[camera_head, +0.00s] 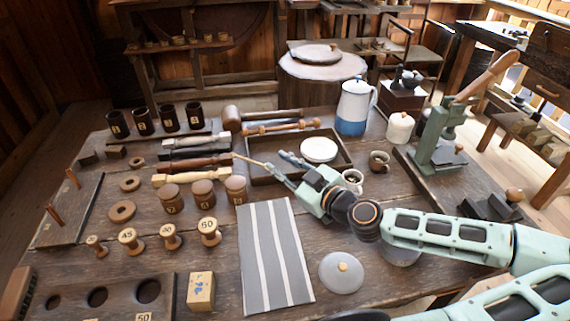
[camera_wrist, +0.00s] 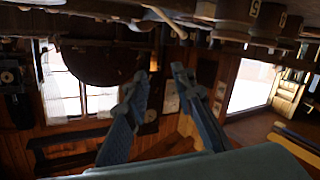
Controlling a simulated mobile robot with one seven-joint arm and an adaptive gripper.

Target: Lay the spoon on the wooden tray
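The wooden tray (camera_head: 344,147) is dark and shallow, in the middle of the table, with a round white plate (camera_head: 319,149) in it. A thin pale wooden piece, apparently the spoon (camera_head: 250,161), slants across the tray's left side; one end shows near a fingertip. I cannot tell whether it touches the tray or the finger. My gripper (camera_head: 278,161) is over the tray, reaching in from the right with its fingers spread. In the wrist view my gripper's blue fingers (camera_wrist: 157,80) stand apart with nothing between them. A pale curved strip, perhaps the spoon (camera_wrist: 168,22), shows beyond the tips.
A grey striped cloth (camera_head: 262,255) lies in front of the tray. Lidded wooden jars (camera_head: 203,193) and turned spools (camera_head: 131,240) stand to the left. A blue-white jug (camera_head: 354,107) stands behind, and small mugs (camera_head: 379,161) are at the right. A grey lid (camera_head: 341,272) lies in front.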

